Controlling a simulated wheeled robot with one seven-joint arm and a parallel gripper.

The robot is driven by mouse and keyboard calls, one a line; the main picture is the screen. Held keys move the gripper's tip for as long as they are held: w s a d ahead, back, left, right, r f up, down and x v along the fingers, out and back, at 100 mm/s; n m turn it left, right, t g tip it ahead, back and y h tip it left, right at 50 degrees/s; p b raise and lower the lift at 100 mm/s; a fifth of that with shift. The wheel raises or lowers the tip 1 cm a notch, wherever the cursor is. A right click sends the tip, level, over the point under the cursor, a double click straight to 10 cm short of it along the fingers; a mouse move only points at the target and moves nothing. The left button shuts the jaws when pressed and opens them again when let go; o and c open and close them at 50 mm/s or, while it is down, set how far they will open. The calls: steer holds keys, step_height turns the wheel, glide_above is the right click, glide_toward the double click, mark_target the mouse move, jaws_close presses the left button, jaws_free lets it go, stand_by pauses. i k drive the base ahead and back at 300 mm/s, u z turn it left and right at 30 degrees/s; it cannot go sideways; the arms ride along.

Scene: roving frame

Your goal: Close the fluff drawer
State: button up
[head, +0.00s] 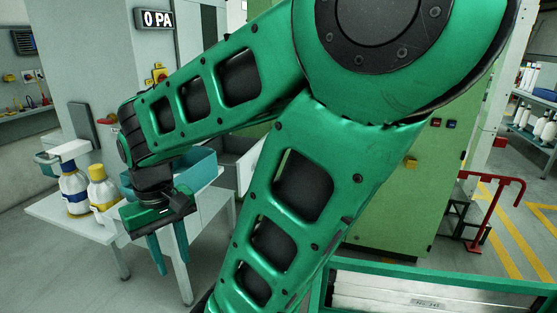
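A red rail (490,205) stands at the right. Grey floor shows around the table.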

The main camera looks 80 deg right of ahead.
mark_target(239, 155)
steer(key=z, duration=2.05)
steer(key=i, duration=0.5)
steer(key=u, duration=0.15)
steer(key=k, duration=0.45)
steer(key=u, duration=0.5)
steer(key=k, duration=0.85)
steer(key=u, duration=0.4)
steer(key=i, duration=1.05)
steer(key=z, duration=0.8)
steer(key=i, duration=0.9)
steer(key=z, duration=0.7)
